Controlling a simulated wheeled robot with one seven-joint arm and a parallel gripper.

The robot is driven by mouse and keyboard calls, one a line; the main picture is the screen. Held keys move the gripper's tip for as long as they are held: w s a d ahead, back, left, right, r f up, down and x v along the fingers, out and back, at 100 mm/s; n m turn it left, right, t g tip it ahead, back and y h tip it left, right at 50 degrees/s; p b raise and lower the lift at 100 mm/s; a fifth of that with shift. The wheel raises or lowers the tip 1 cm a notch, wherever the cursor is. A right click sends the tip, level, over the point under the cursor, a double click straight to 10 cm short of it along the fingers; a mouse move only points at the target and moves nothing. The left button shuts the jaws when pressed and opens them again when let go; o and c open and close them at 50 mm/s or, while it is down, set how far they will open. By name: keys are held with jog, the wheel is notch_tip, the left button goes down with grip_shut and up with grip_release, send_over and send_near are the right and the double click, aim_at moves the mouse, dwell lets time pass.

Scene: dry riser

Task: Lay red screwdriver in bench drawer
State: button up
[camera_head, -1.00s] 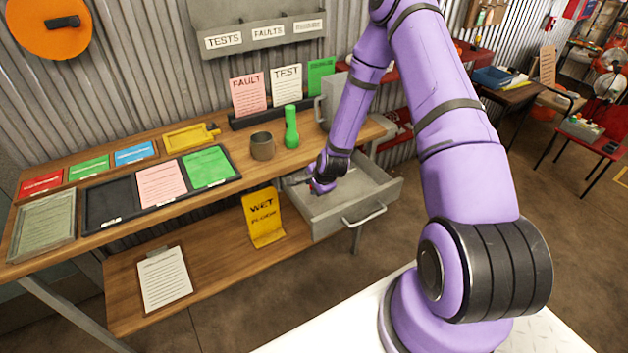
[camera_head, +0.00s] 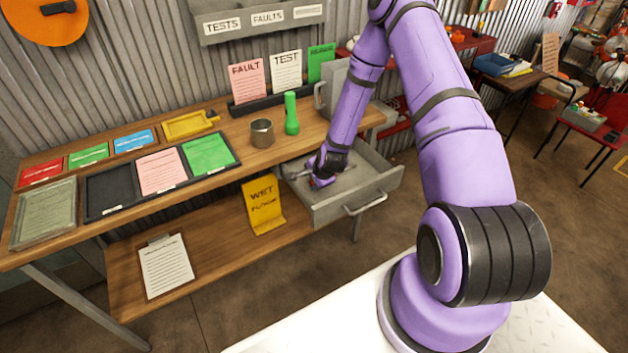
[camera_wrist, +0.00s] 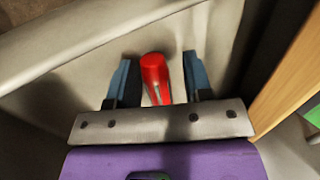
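The red screwdriver (camera_wrist: 155,75) shows in the wrist view as a red handle between the two fingers of my gripper (camera_wrist: 160,80). There is a clear gap on its right side and a narrow one on its left, so my gripper is open around it. The rest of the screwdriver is hidden or cannot be made out. In the head view, my gripper (camera_head: 320,181) is down inside the open bench drawer (camera_head: 378,187), near its left part. The drawer's pale floor and walls surround the fingers in the wrist view.
The wooden bench top (camera_head: 235,185) lies left of the drawer. A metal cup (camera_head: 262,134) and a green torch (camera_head: 291,115) stand on it behind the drawer. A yellow wet-floor sign (camera_head: 262,205) stands on the lower shelf. The drawer's right part looks free.

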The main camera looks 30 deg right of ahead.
jog(key=shift+s+f, duration=0.25)
jog(key=shift+s, duration=0.05)
jog(key=shift+r, duration=0.1)
jog(key=s+a+r+n, duration=0.1)
jog(key=s+r+n, duration=0.25)
jog(key=r, duration=0.95)
jog(key=s+a+r+n, duration=0.1)
jog(key=s+r+n, duration=0.25)
jog(key=r, duration=0.95)
jog(key=s+a+r+n, duration=0.2)
jog(key=s+r+n, duration=0.15)
jog(key=r, duration=0.85)
jog(key=s+a+r+n, duration=0.1)
jog(key=s+r+n, duration=0.2)
jog(key=s+r, duration=0.5)
jog(key=s+a+r+n, duration=0.1)
jog(key=s+r+n, duration=0.3)
jog(key=s+r, duration=0.4)
jog(key=s, duration=0.6)
jog(key=shift+s+a+g+h, duration=0.25)
jog(key=shift+a+g+h, duration=0.05)
jog(key=shift+a+g, duration=0.1)
